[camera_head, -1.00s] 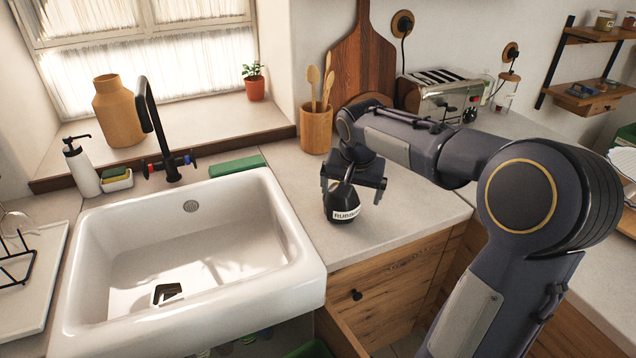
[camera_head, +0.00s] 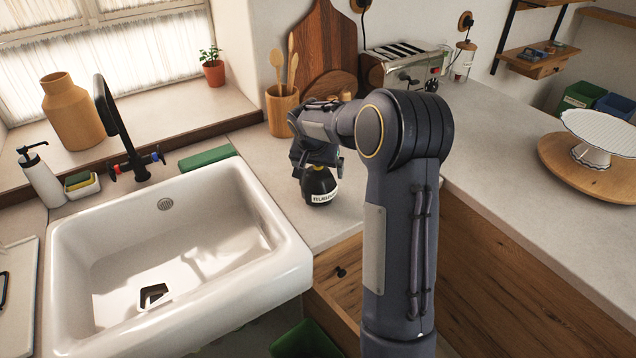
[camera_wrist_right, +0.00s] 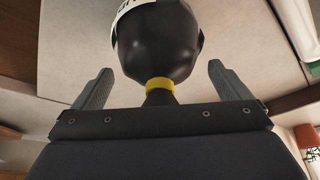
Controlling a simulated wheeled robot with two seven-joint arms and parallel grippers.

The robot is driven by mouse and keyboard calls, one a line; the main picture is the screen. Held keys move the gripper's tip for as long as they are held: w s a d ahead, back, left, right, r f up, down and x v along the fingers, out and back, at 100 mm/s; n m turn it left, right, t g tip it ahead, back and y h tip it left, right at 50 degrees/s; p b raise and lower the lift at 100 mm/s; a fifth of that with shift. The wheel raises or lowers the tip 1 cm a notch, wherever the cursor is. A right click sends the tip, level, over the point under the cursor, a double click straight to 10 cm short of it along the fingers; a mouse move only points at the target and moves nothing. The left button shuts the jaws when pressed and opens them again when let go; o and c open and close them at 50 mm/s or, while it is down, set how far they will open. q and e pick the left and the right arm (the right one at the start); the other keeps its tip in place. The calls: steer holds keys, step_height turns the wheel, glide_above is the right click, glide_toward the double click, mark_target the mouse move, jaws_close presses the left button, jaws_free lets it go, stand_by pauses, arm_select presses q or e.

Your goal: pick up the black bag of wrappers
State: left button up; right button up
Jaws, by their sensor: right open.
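The black bag (camera_head: 318,184) stands upright on the counter, right of the sink, with a white label on its front. In the right wrist view the bag (camera_wrist_right: 158,45) shows a yellow band around its narrow neck. My right gripper (camera_head: 320,162) is over the top of the bag. In the wrist view its two fingers (camera_wrist_right: 155,88) are apart, one on each side of the neck, with gaps on both sides. My left gripper is not in view.
The white sink (camera_head: 270,290) lies left of the bag. A wooden utensil pot (camera_head: 281,112) and a toaster (camera_head: 402,66) stand behind it. A cake stand (camera_head: 592,150) is at the right. Bare counter (camera_head: 490,130) lies between them.

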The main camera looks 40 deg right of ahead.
steer(key=shift+c, duration=0.3)
steer(key=c, duration=1.4)
steer(key=shift+r, duration=0.1)
